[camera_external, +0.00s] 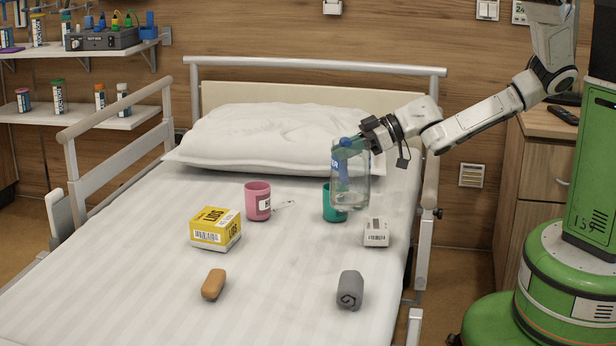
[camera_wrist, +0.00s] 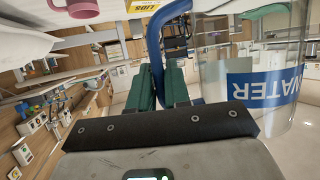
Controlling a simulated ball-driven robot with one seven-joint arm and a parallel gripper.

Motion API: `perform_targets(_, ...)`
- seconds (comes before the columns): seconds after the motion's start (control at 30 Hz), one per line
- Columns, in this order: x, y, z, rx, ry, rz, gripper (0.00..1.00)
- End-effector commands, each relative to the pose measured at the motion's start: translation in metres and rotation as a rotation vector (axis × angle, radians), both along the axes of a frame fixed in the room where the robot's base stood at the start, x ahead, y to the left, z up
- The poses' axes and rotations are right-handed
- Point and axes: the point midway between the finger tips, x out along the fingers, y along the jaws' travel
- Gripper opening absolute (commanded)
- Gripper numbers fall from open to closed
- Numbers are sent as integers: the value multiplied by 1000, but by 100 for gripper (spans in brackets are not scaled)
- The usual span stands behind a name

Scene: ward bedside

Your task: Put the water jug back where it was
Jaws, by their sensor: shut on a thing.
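The water jug (camera_external: 352,188) is clear, with a blue handle and a blue label. It hangs roughly upright over the right side of the bed. My gripper (camera_external: 366,138) is shut on its handle near the jug's top. In the wrist view the jug (camera_wrist: 283,125) is at the right, its WATER label upside down. The blue handle (camera_wrist: 154,45) passes between the green fingers of my gripper (camera_wrist: 161,82). The jug partly covers a teal mug (camera_external: 327,203) behind it. I cannot tell the exact gap between jug and sheet.
A bedside cabinet (camera_external: 540,125) stands right. Bed rails flank the mattress.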

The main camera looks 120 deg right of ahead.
Motion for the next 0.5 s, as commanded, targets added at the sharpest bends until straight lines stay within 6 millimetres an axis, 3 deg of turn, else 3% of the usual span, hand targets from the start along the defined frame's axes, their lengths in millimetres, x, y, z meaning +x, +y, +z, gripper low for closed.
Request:
perform_targets(0.17, 9, 7, -4, -1, -1, 11, 0)
perform_targets(0.5, 62, -36, -36, 0, 0, 12, 0)
